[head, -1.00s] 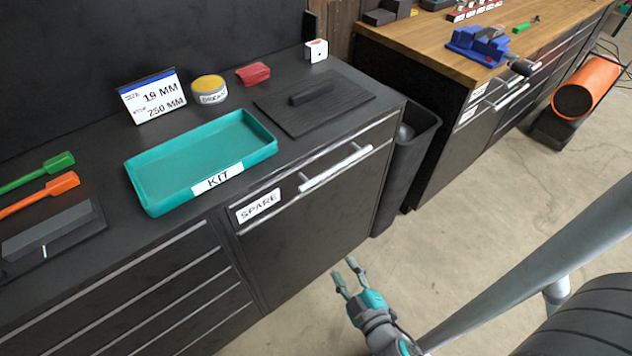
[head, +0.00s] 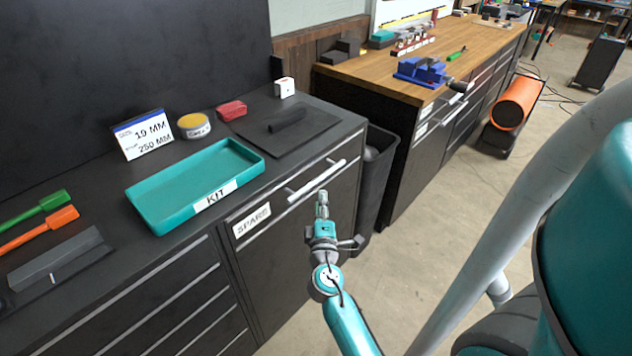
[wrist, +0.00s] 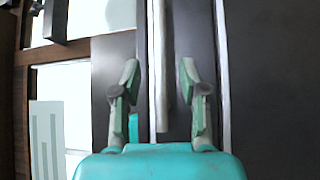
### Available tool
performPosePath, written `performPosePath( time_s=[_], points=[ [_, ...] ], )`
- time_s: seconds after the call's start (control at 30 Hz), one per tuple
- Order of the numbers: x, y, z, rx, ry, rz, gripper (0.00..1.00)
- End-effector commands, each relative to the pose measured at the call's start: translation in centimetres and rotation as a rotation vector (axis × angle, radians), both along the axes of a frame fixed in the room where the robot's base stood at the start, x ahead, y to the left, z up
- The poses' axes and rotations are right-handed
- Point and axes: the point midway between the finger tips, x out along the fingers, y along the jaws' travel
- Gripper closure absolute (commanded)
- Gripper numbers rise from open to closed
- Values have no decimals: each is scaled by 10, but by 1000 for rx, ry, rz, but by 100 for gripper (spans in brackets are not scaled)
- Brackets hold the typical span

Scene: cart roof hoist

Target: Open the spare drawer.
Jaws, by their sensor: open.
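The spare drawer (head: 290,250) is the dark front under the right part of the counter, with a white SPARE label (head: 251,220). It looks shut. Its pale bar handle (head: 316,182) runs along the top of the front. In the wrist view my gripper (wrist: 159,70) is open, with one finger on each side of the handle bar (wrist: 162,50). The fingers look apart from the bar. I cannot tell how deep the bar sits between them.
On the counter are a teal KIT tray (head: 195,187), a dark flat lid (head: 310,130), a yellow-topped tin (head: 194,126) and a size sign (head: 143,135). A dark bin (head: 376,180) stands right of the drawer. A wooden-topped bench (head: 370,75) is beyond.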

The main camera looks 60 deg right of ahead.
Motion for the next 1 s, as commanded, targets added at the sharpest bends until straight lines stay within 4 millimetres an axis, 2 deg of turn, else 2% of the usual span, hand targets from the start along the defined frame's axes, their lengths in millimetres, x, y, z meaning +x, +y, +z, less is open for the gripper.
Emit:
performPosePath(
  time_s=[0.3,0.5,0.7,0.97,1.0],
  points=[
    [28,-48,9,0,-4,-1,57],
    [41,-69,11,1,-2,0,57],
    [46,-77,12,2,-1,1,57],
    [47,-78,12,1,-1,2,57],
    [47,-78,12,1,-1,2,64]
  ],
)
